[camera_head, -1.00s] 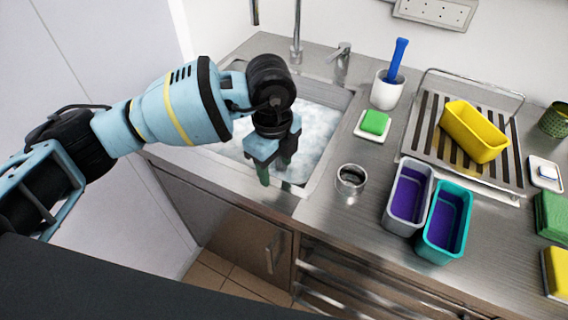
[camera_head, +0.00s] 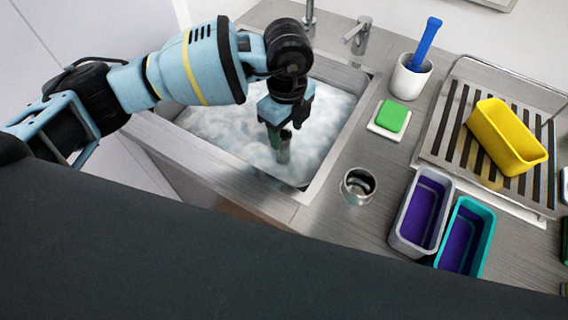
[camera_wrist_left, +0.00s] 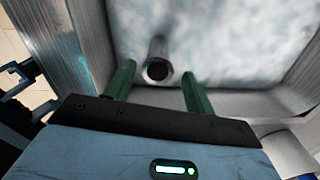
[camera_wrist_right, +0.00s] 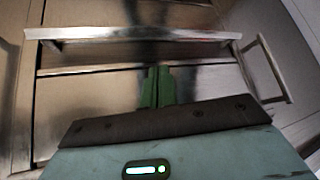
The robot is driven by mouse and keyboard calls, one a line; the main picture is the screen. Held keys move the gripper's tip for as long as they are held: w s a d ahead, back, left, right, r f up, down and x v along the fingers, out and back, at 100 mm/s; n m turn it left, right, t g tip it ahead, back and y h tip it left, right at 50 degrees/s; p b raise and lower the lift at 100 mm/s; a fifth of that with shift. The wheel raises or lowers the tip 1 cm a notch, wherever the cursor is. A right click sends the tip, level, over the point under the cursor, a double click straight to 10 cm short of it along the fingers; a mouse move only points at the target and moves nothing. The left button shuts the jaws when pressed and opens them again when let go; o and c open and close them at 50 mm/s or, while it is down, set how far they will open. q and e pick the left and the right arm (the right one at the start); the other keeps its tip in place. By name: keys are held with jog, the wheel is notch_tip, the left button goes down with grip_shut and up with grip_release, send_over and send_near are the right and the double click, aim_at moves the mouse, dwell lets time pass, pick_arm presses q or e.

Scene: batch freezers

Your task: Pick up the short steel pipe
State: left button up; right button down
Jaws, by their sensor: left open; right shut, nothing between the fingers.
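The short steel pipe (camera_head: 284,151) stands roughly upright in the foamy water of the sink. Its open round end (camera_wrist_left: 157,70) faces the camera in the left wrist view. My left gripper (camera_head: 285,130) is open and points down just above the pipe. In the left wrist view its green fingers (camera_wrist_left: 159,72) lie on either side of the pipe's end, with gaps on both sides. The pipe's lower part is hidden in the foam. My right gripper (camera_wrist_right: 159,72) is shut and empty, in front of steel cabinet fronts.
The sink rim (camera_head: 335,160) surrounds the foam. A steel ring-shaped cup (camera_head: 358,186) stands on the counter to its right. Near it are a grey tub (camera_head: 420,213), a teal tub (camera_head: 465,238), a green sponge (camera_head: 391,116) and a white brush holder (camera_head: 410,77). A tap (camera_head: 357,32) stands behind.

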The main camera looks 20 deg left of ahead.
aim_at(284, 156)
pick_arm(q)
jog(key=shift+a+f, duration=0.15)
jog(key=shift+f, duration=1.2)
jog(key=shift+a+f, duration=0.15)
jog(key=shift+f, duration=1.15)
